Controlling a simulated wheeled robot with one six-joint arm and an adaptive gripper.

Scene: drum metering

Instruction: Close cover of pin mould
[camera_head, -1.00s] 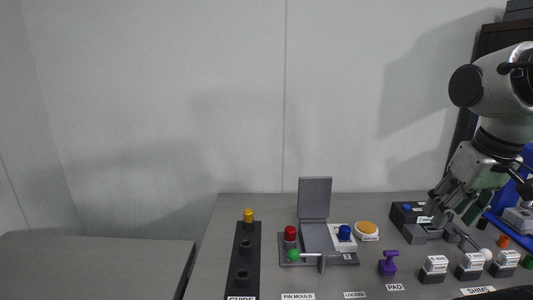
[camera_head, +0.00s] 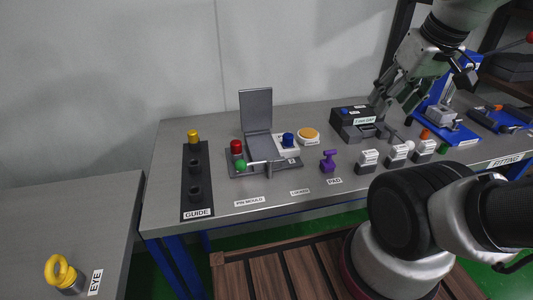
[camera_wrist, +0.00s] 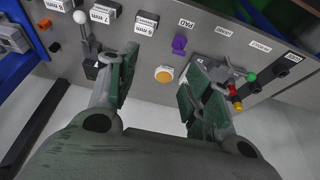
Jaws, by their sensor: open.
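The pin mould (camera_head: 235,170) is a grey base on the bench, left of the middle of the head view. Its flat grey cover (camera_head: 256,109) stands upright, raised at the back. A red knob (camera_head: 236,147) and a lever with a green ball (camera_head: 240,165) are at its left and front. My gripper (camera_head: 393,100) is open and empty, well to the right of the mould, above the bench by a dark feeler-like box. In the wrist view, the mould, with its green ball (camera_wrist: 251,77), is partly hidden behind the right finger.
A white block with a blue knob (camera_head: 288,139) and an orange round button (camera_head: 308,133) sit right of the mould. A purple handle (camera_head: 328,161), labelled shim blocks (camera_head: 367,158) and a dark box (camera_head: 352,115) lie further right. A black guide rail (camera_head: 196,180) stands left.

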